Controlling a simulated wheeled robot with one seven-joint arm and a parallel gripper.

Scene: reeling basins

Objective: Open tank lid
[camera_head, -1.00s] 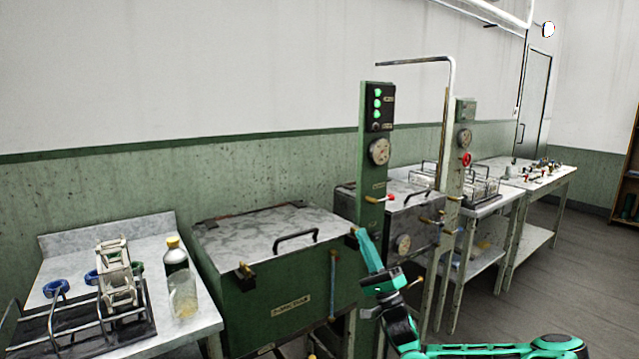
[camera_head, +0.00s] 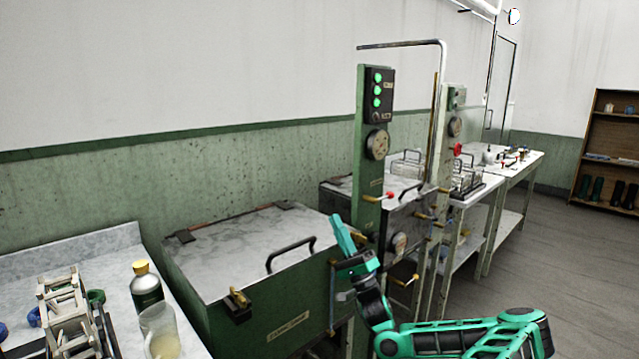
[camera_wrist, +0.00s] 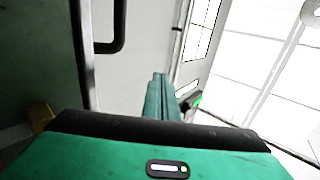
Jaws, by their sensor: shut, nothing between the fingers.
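The green tank (camera_head: 262,327) stands at the middle left in the head view, with its grey lid (camera_head: 235,248) lying shut on top. A black bar handle (camera_head: 291,254) stands on the lid, and a brass latch (camera_head: 238,300) sits at its front edge. My gripper (camera_head: 338,222) is shut and empty, pointing up at the tank's right end, to the right of the handle. In the wrist view my fingers (camera_wrist: 158,88) are together, and the dark handle (camera_wrist: 119,28) shows to their upper left, apart from them.
A green post (camera_head: 364,165) with lights, a gauge and a red-tipped valve rises just behind my gripper. A second tank (camera_head: 410,225) stands beyond. A table at the left holds a yellow-capped bottle (camera_head: 147,288) and a glass beaker (camera_head: 160,335). Floor at the right is clear.

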